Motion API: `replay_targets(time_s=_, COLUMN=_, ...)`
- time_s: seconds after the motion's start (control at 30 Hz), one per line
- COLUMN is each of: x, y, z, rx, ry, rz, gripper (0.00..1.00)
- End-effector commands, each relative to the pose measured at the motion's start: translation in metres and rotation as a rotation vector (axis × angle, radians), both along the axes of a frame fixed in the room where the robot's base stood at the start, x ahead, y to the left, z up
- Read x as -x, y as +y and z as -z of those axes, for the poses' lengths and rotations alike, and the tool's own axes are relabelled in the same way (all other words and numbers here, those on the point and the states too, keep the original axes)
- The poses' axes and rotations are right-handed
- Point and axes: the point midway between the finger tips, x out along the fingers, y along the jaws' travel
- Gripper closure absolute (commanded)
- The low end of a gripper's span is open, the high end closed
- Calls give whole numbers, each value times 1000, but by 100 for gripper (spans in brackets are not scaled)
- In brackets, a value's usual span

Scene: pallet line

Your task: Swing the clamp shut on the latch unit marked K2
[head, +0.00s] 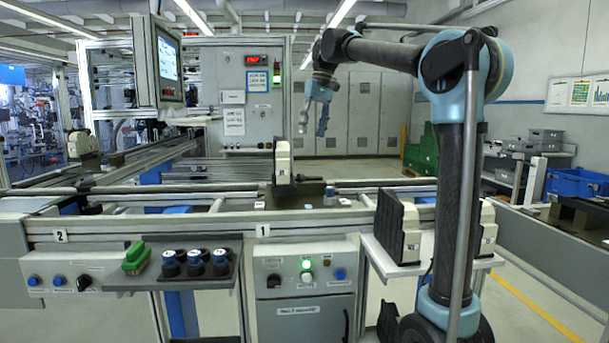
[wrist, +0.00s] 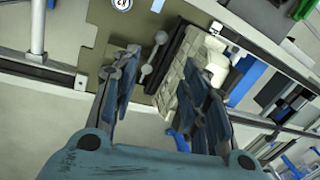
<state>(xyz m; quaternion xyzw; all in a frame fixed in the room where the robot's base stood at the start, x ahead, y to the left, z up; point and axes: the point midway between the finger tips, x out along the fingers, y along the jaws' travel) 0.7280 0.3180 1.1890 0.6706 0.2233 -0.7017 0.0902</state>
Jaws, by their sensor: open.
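A cream latch unit with a dark plate (head: 283,162) stands upright on a dark pallet (head: 312,199) on the line. I cannot read a K2 mark on it. My gripper (head: 313,128) hangs above and to the right of it in the head view, pointing down, open and empty. In the wrist view a cream stepped block (wrist: 187,95) with a black bar lies beyond the open fingers of my gripper (wrist: 165,75), partly hidden by the right finger. A grey lever with a round knob (wrist: 160,38) is beside the block. I cannot tell whether this clamp is open or shut.
A side shelf (head: 400,266) at right holds more dark-plated cream units (head: 411,236). A front tray holds a green brush (head: 136,258) and several dark blue-topped cylinders (head: 196,262). A cabinet with a screen (head: 168,60) rises behind at left. Small parts lie on the pallet.

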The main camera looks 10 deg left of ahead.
Motion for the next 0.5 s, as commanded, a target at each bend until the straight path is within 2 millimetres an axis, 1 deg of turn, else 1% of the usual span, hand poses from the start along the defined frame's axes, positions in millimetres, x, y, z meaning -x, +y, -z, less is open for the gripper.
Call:
replay_targets(time_s=0.03, x=1, y=2, z=8, rx=0, ry=0, rz=-1, gripper=59)
replay_targets(time_s=0.5, x=9, y=17, z=89, rx=0, ry=-1, rz=-3, gripper=59)
